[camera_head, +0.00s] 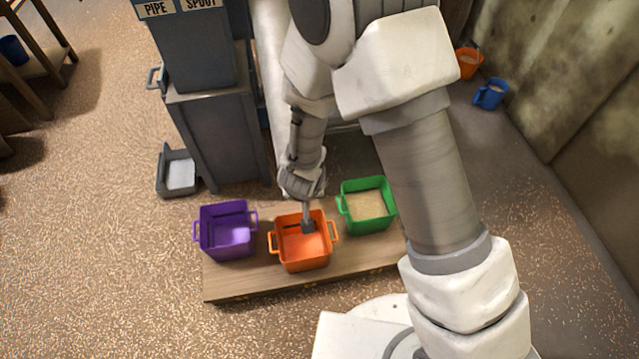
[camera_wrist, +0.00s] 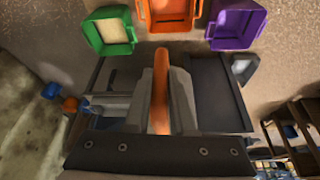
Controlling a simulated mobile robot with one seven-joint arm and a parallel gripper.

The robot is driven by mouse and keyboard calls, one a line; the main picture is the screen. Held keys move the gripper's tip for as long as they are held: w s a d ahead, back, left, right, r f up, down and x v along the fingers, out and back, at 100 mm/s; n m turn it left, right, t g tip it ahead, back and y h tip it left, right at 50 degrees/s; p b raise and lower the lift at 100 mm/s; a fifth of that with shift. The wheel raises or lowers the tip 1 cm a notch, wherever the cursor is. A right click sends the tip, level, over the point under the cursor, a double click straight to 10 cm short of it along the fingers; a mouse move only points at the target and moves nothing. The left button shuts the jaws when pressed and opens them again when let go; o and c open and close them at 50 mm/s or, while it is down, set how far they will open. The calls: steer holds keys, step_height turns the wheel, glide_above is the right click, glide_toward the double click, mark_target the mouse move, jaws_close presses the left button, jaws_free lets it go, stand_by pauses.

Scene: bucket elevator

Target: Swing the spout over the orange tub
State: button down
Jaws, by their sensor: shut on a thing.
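The orange tub (camera_head: 290,262) stands on a low wooden bench, between a purple and a green tub. It also shows at the top of the wrist view (camera_wrist: 168,24). My gripper (camera_wrist: 163,90) is shut on an upright orange handle (camera_wrist: 160,72), above dark machine surfaces.
The purple tub (camera_head: 227,252) is left and the sand-coloured-filled green tub (camera_head: 366,227) right on the bench (camera_head: 240,286). A grey cabinet (camera_head: 215,140) with PIPE and SPOUT labels stands behind. My arm covers much of the right. Small orange and blue containers sit by the right wall.

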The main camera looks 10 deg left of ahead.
steer(key=shift+s+a, duration=0.15)
steer(key=shift+a, duration=0.25)
steer(key=c, duration=0.8)
jaws_free()
steer(key=shift+o, duration=0.2)
steer(key=shift+r, duration=0.1)
steer(key=p+v, duration=1)
steer(key=v, duration=0.7)
steer(key=shift+a+r, duration=0.1)
